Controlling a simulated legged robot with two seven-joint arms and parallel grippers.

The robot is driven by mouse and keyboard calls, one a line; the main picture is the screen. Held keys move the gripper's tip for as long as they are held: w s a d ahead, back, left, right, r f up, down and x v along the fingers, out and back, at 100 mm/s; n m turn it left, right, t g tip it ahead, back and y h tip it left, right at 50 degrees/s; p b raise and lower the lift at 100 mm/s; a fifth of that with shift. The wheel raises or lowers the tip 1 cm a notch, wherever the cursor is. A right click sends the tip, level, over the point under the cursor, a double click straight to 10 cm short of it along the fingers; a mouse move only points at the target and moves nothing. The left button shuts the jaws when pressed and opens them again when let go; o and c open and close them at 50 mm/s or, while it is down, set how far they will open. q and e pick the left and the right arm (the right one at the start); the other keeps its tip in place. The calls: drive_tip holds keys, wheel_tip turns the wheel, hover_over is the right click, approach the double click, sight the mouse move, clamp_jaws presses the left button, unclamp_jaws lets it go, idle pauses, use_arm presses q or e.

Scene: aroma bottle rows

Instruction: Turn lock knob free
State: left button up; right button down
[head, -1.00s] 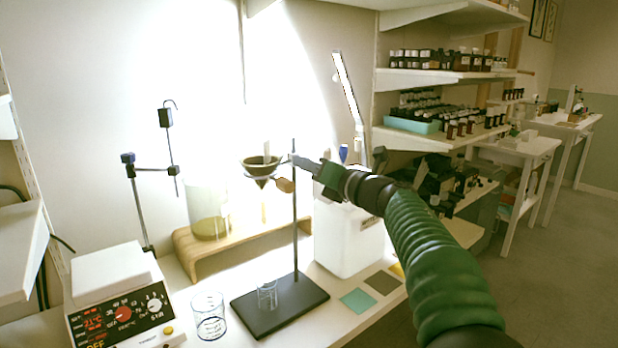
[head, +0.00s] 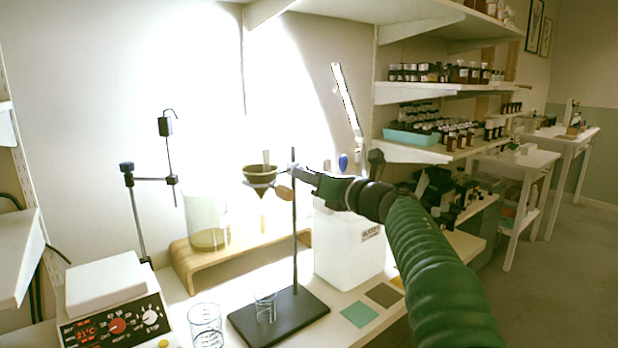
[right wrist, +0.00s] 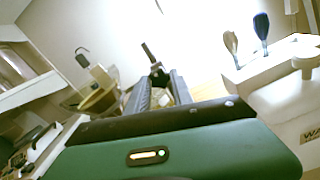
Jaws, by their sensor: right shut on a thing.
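A black stand (head: 278,318) with an upright metal rod (head: 295,245) stands on the bench and carries a dark funnel (head: 261,175) in a ring. My right gripper (head: 299,173) is at the rod, at about the height of the ring, and is shut on the lock knob there. The knob is hidden by the fingers in the head view. In the right wrist view, the fingers (right wrist: 158,95) point toward the rod and its dark clamp (right wrist: 155,68), and the funnel (right wrist: 98,97) is to their left. My left gripper is not in view.
A white jug (head: 345,245) stands close to the right of the rod. Glass beakers (head: 206,328) stand near the front of the bench, and a hot plate (head: 110,300) is at the left. A wooden riser (head: 187,265) with a glass vessel is behind the stand.

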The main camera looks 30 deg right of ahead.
drive_tip(key=c, duration=1.1)
unclamp_jaws()
drive_tip(key=shift+s, duration=0.15)
drive_tip(key=s, duration=0.5)
drive_tip(key=s+d, duration=0.1)
drive_tip(key=s, duration=0.5)
drive_tip(key=s+p, duration=0.1)
drive_tip(key=s, duration=0.4)
drive_tip(key=shift+s+d, duration=0.2)
drive_tip(key=shift+s, duration=0.05)
drive_tip(key=shift+f, duration=0.1)
